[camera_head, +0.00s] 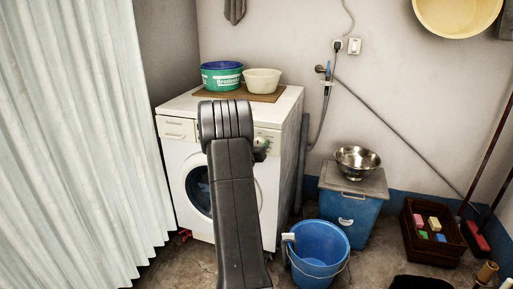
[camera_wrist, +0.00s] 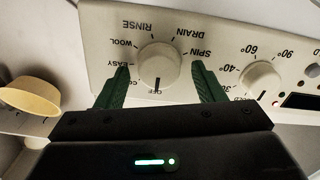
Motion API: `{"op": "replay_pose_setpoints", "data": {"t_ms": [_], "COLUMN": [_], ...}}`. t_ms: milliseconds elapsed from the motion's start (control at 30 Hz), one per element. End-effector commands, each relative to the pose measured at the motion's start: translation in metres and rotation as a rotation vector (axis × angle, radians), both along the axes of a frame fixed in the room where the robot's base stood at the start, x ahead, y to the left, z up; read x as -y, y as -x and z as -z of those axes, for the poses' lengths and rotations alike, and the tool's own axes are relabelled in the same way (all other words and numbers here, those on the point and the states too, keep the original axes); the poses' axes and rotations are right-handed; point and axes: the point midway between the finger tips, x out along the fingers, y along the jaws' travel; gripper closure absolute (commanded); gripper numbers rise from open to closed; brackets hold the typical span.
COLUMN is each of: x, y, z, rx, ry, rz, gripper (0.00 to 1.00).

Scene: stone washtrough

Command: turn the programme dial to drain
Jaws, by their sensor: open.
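The programme dial (camera_wrist: 160,65) is a round cream knob on the washing machine's control panel. Printed words around it include OFF, EASY, WOOL, RINSE, DRAIN and SPIN. A dark mark on the knob appears to point at OFF. My gripper (camera_wrist: 160,67) is open, with one green finger on each side of the dial and a gap on both sides. I cannot tell how deep the fingertips reach along the knob. In the head view, the washing machine (camera_head: 181,161) stands by the wall, and my arm hides the dial and most of my gripper.
A temperature knob (camera_wrist: 261,80) is close beyond the right finger. A cream bowl (camera_head: 262,80) and a green tub (camera_head: 221,77) stand on the machine. A blue bucket (camera_head: 318,250) and a blue box (camera_head: 350,205) with a steel colander (camera_head: 357,161) stand right. A curtain (camera_head: 75,140) hangs left.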

Motion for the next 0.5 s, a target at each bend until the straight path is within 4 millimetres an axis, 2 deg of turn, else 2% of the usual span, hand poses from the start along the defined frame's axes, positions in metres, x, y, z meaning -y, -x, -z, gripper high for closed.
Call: {"op": "replay_pose_setpoints", "data": {"t_ms": [167, 267, 400, 500], "x": [0.0002, 0.0001, 0.0, 0.0], "y": [0.0001, 0.0001, 0.0002, 0.0002], "z": [0.0, -0.0001, -0.0001, -0.0001], "rx": [0.0, 0.0, 0.0, 0.0], "ry": [0.0, 0.0, 0.0, 0.0], "rz": [0.0, 0.0, 0.0, 0.0], "gripper": [0.37, 0.53, 0.81, 0.82]}}
